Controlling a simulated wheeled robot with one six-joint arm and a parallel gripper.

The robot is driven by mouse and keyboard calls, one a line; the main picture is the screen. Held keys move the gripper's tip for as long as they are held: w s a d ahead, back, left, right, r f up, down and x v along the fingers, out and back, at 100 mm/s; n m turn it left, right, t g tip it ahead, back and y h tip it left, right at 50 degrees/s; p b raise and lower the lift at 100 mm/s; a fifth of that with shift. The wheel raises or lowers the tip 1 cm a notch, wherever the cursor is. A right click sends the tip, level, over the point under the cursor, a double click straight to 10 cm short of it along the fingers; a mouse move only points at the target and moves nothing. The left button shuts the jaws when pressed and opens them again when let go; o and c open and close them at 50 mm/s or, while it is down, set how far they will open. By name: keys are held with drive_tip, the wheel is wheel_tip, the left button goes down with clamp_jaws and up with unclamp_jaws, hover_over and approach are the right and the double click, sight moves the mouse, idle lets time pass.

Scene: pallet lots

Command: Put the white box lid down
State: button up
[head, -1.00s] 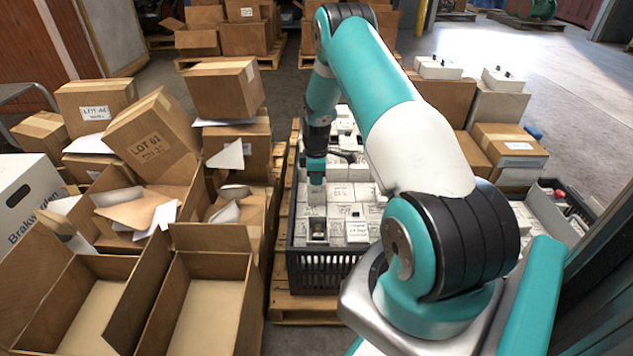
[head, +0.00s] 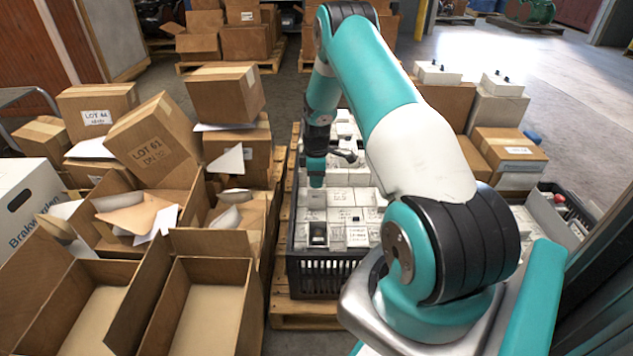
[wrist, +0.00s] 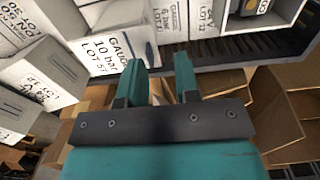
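My gripper (wrist: 160,75) has two teal fingers standing apart, and I see nothing held between them in the wrist view. In the head view my gripper (head: 317,182) points down over white boxes in a black crate (head: 325,273), near its left side. In the wrist view the left finger overlaps a labelled white box (wrist: 105,45) reading "GAUGE 10 bar LOT 57"; I cannot tell whether they touch. An open white box (head: 318,234) with a dark item inside stands at the crate's front; it also shows in the wrist view (wrist: 235,22). I cannot pick out a loose lid.
The crate stands on a wooden pallet (head: 303,309). More cartons (head: 508,146) stand to the right. Open floor (head: 590,105) shows at the far right.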

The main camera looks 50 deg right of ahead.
wheel_tip(320, 180, up, 10)
drive_tip(key=p, duration=0.3)
drive_tip(key=a+r+t+y, duration=0.1)
drive_tip(key=a+r, duration=0.7)
drive_tip(key=a, duration=0.4)
drive_tip(key=a+r+y, duration=0.1)
drive_tip(key=a+r, duration=0.7)
drive_tip(key=a, duration=0.4)
drive_tip(key=s+a+r+y, duration=0.1)
drive_tip(key=s+a+r, duration=0.3)
drive_tip(key=s+a, duration=0.5)
drive_tip(key=s+a+r+m+g+y, duration=0.1)
drive_tip(key=s+a+r, duration=0.4)
drive_tip(key=s+a, duration=0.4)
drive_tip(key=s, duration=0.7)
drive_tip(key=shift+a+r, duration=0.2)
drive_tip(key=shift+a, duration=0.05)
drive_tip(key=shift+w, duration=0.1)
